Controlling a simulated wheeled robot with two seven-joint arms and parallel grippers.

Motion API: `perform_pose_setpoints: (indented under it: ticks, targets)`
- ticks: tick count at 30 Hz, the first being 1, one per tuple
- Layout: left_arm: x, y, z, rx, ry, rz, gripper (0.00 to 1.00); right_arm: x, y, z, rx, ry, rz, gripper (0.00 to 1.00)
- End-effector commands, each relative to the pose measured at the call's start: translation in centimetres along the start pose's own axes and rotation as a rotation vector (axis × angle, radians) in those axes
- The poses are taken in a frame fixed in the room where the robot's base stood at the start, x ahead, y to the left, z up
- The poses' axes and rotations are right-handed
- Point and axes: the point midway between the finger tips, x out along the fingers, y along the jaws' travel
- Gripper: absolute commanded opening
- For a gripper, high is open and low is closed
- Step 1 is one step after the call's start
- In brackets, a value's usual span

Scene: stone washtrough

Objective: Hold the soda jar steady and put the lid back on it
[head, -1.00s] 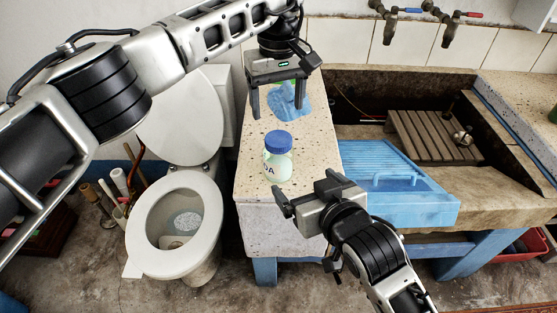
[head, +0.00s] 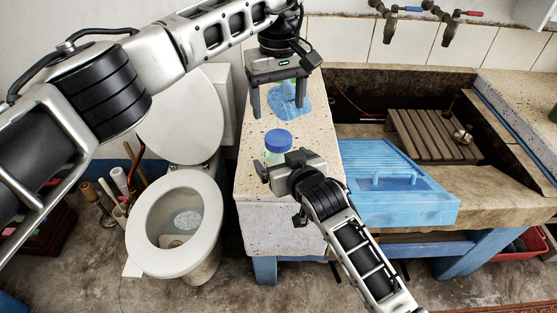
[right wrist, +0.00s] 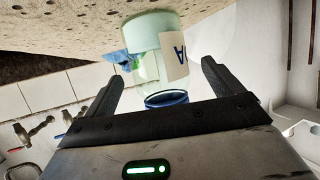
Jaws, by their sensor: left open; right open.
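The soda jar (head: 270,157), pale green and see-through with a white label, stands upright on the speckled stone counter. The blue lid (head: 278,139) is at its mouth; I cannot tell whether it is fully seated. My right gripper (head: 283,163) is open in front of the jar and hides its lower part. In the right wrist view, upside down, the jar (right wrist: 148,62) and lid (right wrist: 166,98) show between the spread fingers, apart from them. My left gripper (head: 278,112) is open and empty, pointing down over the counter behind the jar, near a blue cloth (head: 288,97).
A blue ribbed washboard tray (head: 410,205) lies right of the counter, over the trough's edge. A slatted wooden rack (head: 425,135) sits in the stone trough. A toilet (head: 150,220) stands left of the counter. Taps (head: 390,25) are on the back wall.

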Motion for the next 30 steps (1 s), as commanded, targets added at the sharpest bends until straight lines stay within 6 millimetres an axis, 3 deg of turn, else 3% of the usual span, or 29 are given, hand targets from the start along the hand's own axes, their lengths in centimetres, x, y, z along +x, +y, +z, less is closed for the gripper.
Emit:
perform_pose_setpoints:
  ticks: [6, 19, 20, 29, 30]
  targets:
    - [0.0, 0.0, 0.0, 0.0, 0.0, 0.0, 0.72, 2.6, 0.0, -0.1, 0.0, 0.0, 0.001, 0.92]
    - [0.0, 0.0, 0.0, 0.0, 0.0, 0.0, 0.72, 3.3, 0.0, 0.0, 0.001, 0.001, 0.0, 0.92]
    - [0.0, 0.0, 0.0, 0.0, 0.0, 0.0, 0.72, 3.3, 0.0, 0.0, 0.001, 0.001, 0.0, 0.86]
    - [0.0, 0.0, 0.0, -0.006, 0.0, 0.0, 0.72, 3.2, 0.0, 0.0, 0.0, 0.0, 0.0, 0.03]
    - [0.0, 0.0, 0.0, -0.019, 0.0, 0.0, 0.72, 3.2, 0.0, 0.0, 0.0, 0.0, 0.0, 0.03]
